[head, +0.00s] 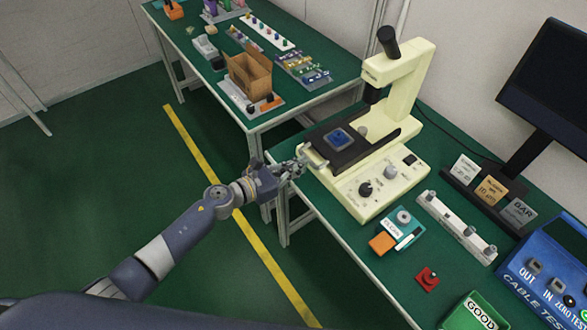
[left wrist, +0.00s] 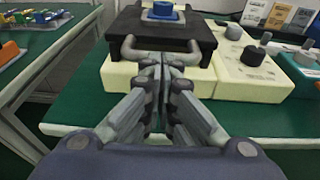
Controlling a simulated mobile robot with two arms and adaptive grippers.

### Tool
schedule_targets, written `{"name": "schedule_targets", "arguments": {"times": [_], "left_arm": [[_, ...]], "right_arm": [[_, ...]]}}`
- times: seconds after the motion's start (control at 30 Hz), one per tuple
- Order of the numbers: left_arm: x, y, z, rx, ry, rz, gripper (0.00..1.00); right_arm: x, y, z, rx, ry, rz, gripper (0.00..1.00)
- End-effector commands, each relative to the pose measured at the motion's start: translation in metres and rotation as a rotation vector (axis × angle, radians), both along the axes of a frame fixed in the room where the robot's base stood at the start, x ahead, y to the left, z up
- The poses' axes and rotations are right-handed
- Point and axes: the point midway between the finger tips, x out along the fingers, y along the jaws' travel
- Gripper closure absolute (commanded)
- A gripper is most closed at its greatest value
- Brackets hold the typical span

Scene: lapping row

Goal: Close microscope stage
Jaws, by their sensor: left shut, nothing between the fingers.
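The cream microscope (head: 398,110) stands on the green table. Its black stage (head: 350,143) sticks out to the left of the cream base and carries a blue piece (head: 341,137). The black stage also shows in the left wrist view (left wrist: 160,33), with a pale handle (left wrist: 196,48) on its near side. My left gripper (head: 300,165) is shut and empty at the stage's left front end. In the left wrist view its fingers (left wrist: 163,62) are together in front of the handle; I cannot tell whether they touch it. My right gripper is not in view.
A cardboard box (head: 249,76) and several small parts stand on the far table. To the right are a white fixture rail (head: 457,227), a blue cable tester (head: 548,265), a red button piece (head: 427,279), a green bin (head: 474,312) and a monitor (head: 550,90).

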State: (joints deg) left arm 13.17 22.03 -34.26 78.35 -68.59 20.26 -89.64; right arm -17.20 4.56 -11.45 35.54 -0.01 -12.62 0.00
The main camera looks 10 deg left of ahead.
Motion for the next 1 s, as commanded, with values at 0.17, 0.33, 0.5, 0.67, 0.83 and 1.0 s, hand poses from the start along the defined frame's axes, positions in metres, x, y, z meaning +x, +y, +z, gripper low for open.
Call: {"name": "schedule_targets", "arguments": {"times": [0.17, 0.33, 0.5, 0.67, 0.83, 1.0], "left_arm": [[0.03, -0.033, -0.001, -0.003, -0.006, -0.002, 1.0], [0.055, -0.061, -0.002, -0.002, -0.004, 0.0, 1.0], [0.068, -0.076, -0.001, -0.001, -0.002, 0.0, 1.0], [0.071, -0.08, 0.002, -0.001, -0.003, 0.001, 1.0], [0.071, -0.08, 0.003, -0.003, -0.004, 0.001, 1.0], [0.072, -0.078, 0.004, -0.004, -0.006, 0.001, 1.0]], "right_arm": [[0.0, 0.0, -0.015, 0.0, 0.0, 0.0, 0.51], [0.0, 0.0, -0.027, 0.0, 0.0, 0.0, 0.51], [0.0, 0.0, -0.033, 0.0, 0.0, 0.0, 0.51], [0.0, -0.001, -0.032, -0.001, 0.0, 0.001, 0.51], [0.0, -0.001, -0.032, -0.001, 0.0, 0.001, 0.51], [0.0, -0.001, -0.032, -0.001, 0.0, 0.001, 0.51]]}}
